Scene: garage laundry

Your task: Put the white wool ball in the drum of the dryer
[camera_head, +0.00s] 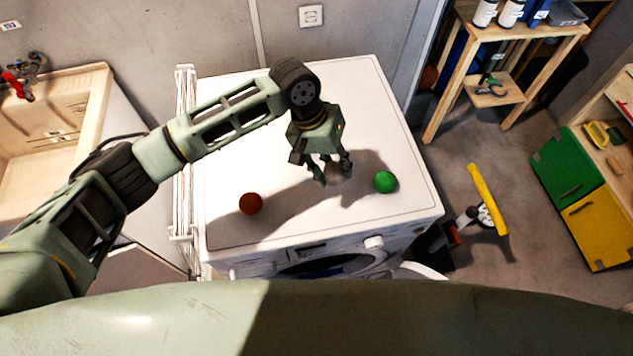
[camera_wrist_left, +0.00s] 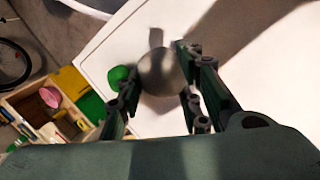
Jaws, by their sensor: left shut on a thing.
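The white wool ball (camera_head: 335,174) looks grey in shadow and sits between the fingers of my left gripper (camera_head: 332,172), over the dryer's top. In the left wrist view the ball (camera_wrist_left: 160,71) lies between the two fingers of the gripper (camera_wrist_left: 158,85), which is shut on it. I cannot tell whether the ball still touches the top. The white dryer (camera_head: 350,90) stands below; its round front opening (camera_head: 325,267) shows in part, and its door (camera_head: 415,271) seems to stand open at the right. The drum's inside is mostly hidden. My right gripper is not in view.
A red-brown ball (camera_head: 250,203) and a green ball (camera_head: 385,181) lie on the dryer's top, either side of the held ball. A drying rack (camera_head: 184,150) stands at the left, by a sink (camera_head: 60,125). A wooden shelf (camera_head: 520,40) and green and yellow bins (camera_head: 567,165) are at right.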

